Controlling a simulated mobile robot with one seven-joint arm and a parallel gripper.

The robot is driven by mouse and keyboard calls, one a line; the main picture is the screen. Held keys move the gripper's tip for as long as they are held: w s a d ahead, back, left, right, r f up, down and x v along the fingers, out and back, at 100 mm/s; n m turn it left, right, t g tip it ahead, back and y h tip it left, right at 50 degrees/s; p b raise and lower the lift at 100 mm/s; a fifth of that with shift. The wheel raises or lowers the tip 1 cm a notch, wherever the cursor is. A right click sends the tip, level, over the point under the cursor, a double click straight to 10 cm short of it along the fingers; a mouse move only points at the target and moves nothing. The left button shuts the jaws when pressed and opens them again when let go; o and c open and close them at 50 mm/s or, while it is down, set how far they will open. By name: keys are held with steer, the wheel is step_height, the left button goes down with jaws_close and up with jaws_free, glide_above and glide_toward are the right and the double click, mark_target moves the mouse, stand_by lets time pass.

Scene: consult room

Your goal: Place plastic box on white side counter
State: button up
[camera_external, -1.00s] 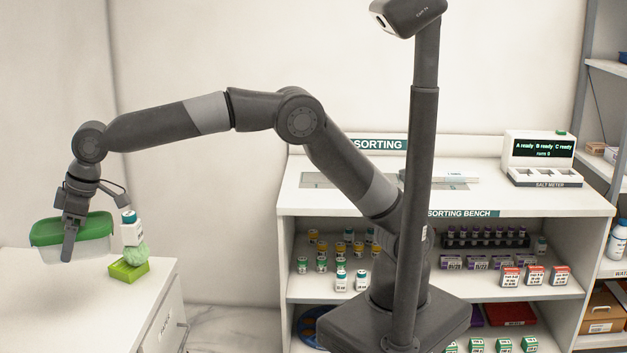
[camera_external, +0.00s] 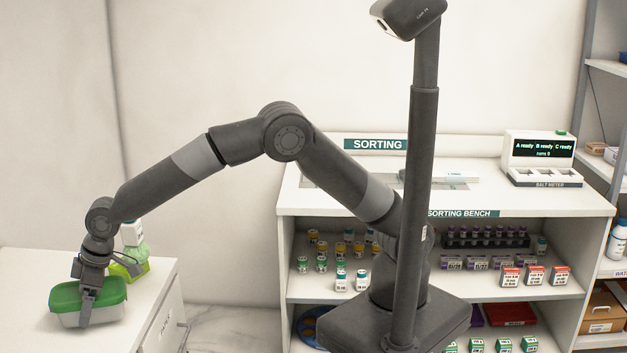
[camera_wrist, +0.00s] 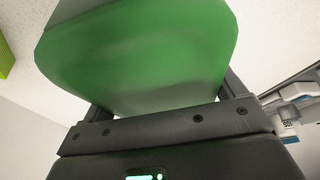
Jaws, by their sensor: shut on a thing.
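The plastic box (camera_external: 70,317) is clear with a green lid. It is at the left in the external view, low at the top of the white side counter (camera_external: 148,285). It looks level and appears to touch the counter, though a small gap cannot be ruled out. My gripper (camera_external: 87,308) points down over the box and is shut on it, one finger showing across its near side. In the wrist view the green lid (camera_wrist: 145,55) fills the middle between the fingers.
A green block (camera_external: 130,268) with a pale green item and a white bottle (camera_external: 132,234) stands behind the box, partly hidden by my arm. The counter's right part is clear. The sorting bench (camera_external: 470,198) with stocked shelves stands to the right.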

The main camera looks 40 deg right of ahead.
steer(key=shift+f, duration=0.7)
steer(key=shift+f, duration=0.1)
steer(key=o, duration=0.8)
steer(key=shift+c, duration=0.2)
steer(key=v, duration=1.2)
steer(key=shift+s+d, duration=0.1)
